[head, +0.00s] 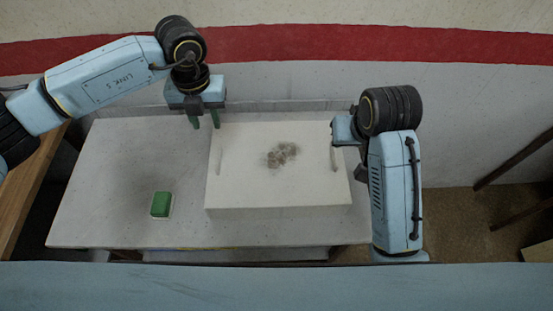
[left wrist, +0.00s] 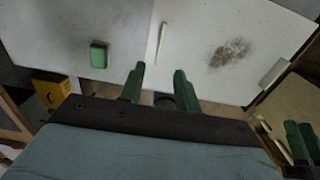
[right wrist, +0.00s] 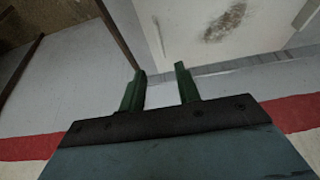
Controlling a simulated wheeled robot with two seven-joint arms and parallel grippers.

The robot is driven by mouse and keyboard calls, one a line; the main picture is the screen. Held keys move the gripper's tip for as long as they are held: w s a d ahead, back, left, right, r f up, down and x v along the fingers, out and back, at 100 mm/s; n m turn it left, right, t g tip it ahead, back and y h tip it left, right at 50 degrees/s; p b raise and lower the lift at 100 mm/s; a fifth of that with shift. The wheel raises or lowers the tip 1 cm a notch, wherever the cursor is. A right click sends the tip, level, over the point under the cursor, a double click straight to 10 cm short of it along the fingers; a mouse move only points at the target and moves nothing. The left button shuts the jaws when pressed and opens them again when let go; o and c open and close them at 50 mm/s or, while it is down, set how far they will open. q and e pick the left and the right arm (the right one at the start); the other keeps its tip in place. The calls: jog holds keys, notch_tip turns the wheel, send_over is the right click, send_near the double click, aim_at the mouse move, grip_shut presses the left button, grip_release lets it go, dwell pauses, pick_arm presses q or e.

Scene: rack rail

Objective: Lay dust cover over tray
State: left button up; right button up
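A white, box-shaped piece (head: 235,190) stands on the table, with a raised bar handle at its left and right ends and a grey-brown dusty patch (head: 282,154) in the middle of its top. I cannot tell whether it is the tray, the cover, or both; no separate cover shows. My left gripper (head: 205,123) is open and empty near its back left corner; its fingers are apart in the left wrist view (left wrist: 158,84). My right gripper is at its right end, with fingers mostly hidden in the head view; in the right wrist view (right wrist: 160,88) they are apart and empty.
A green sponge-like block (head: 161,204) lies on the pale table (head: 110,190), left of the white piece. The left part of the table is otherwise clear. A wall with a red stripe (head: 280,42) stands behind. A yellow object (left wrist: 50,90) is below the table.

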aim_at(218, 154)
pick_arm(q)
jog(key=shift+s, duration=0.1)
jog(key=shift+f, duration=0.1)
pick_arm(e)
jog(key=shift+f, duration=0.1)
